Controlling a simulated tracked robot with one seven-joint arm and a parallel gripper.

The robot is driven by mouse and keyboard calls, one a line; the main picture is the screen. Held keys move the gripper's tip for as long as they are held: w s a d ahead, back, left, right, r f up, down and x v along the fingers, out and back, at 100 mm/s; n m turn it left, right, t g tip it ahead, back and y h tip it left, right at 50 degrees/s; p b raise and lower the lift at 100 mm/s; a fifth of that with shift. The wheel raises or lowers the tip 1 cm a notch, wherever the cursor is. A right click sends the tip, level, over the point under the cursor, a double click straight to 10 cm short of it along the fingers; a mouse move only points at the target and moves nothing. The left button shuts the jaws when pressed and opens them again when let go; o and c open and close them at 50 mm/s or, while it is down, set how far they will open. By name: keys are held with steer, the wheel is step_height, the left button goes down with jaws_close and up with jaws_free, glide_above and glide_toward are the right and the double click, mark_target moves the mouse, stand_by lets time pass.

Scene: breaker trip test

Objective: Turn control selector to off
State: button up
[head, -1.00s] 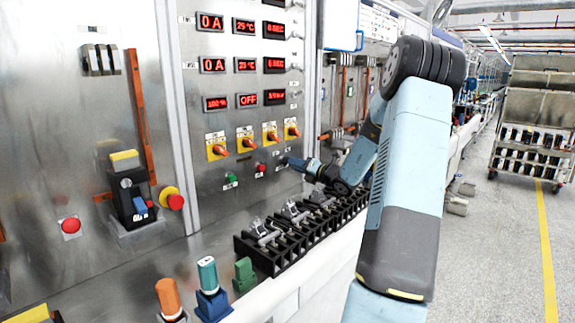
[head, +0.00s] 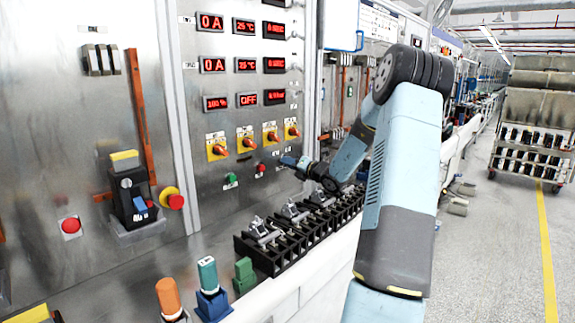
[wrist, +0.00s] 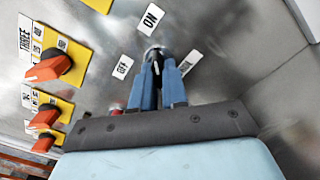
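The control selector (wrist: 154,54), a dark knob in a silver collar, is on the steel panel in the wrist view. An ON label (wrist: 151,17) lies above it, an OFF label (wrist: 122,67) to its left, and another label to its right is partly hidden by a finger. My gripper (wrist: 158,64) has its two blue fingers close on either side of the knob, with a narrow gap between them. Whether they press on it cannot be told; the fingers hide part of the knob. In the head view my gripper (head: 284,161) is at the panel and the selector cannot be made out.
Yellow-plated rotary switches with orange handles (head: 270,137) sit above my gripper. A green button (head: 231,179) and a red button (head: 261,168) are to its left. Black terminal blocks (head: 270,259) line the bench below. A side wall (wrist: 280,110) stands right of the selector.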

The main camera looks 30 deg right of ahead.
jaws_close()
steer(key=shift+w+d+r+n, duration=0.1)
steer(key=shift+n, duration=4.35)
steer(key=shift+w+d+n, duration=0.1)
steer(key=shift+n, duration=4.35)
steer(key=shift+a, duration=0.1)
steer(key=shift+o, duration=1.5)
jaws_free()
steer(key=shift+s, duration=0.15)
steer(key=shift+o, duration=1.2)
